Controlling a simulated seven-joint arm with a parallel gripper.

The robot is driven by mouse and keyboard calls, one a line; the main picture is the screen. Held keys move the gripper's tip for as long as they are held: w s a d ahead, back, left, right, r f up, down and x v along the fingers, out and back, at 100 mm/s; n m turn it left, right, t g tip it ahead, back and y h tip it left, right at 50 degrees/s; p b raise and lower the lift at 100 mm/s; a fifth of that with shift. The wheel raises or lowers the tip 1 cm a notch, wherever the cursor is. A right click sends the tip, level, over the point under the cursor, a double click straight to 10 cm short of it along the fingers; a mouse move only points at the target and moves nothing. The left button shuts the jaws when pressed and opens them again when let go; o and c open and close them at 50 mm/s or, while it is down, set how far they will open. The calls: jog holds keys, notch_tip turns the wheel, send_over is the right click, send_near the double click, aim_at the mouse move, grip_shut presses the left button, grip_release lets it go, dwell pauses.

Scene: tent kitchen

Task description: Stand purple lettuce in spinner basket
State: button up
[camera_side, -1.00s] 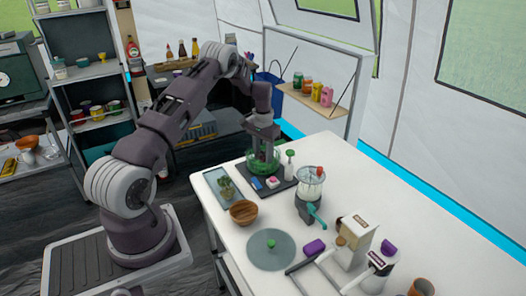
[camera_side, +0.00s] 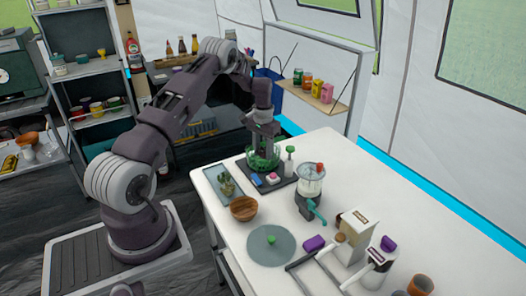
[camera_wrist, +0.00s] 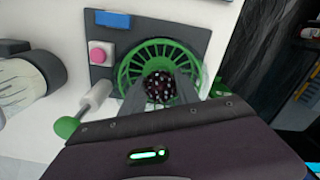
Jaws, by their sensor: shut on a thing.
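The green spinner basket (camera_side: 263,159) stands on a dark mat at the far end of the white table. It also shows in the wrist view as a slatted green ring (camera_wrist: 128,70). My gripper (camera_wrist: 161,88) reaches down into the basket. It is shut on the purple lettuce (camera_wrist: 158,87), a dark round head with pale specks, which shows between the fingers inside the ring. The lettuce is hidden in the side view. Whether it touches the basket floor cannot be told.
The dark mat (camera_wrist: 185,33) also bears a blue block (camera_wrist: 113,18) and a pink button piece (camera_wrist: 98,55). A green-knobbed white pump (camera_side: 290,161) stands right beside the basket. A tray with greenery (camera_side: 226,187), wooden bowl (camera_side: 243,209) and clear-jar appliance (camera_side: 310,183) stand nearer.

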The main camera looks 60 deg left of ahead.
aim_at(263, 149)
jog(key=shift+f, duration=0.55)
jog(key=o, duration=0.7)
jog(key=shift+r, duration=5.45)
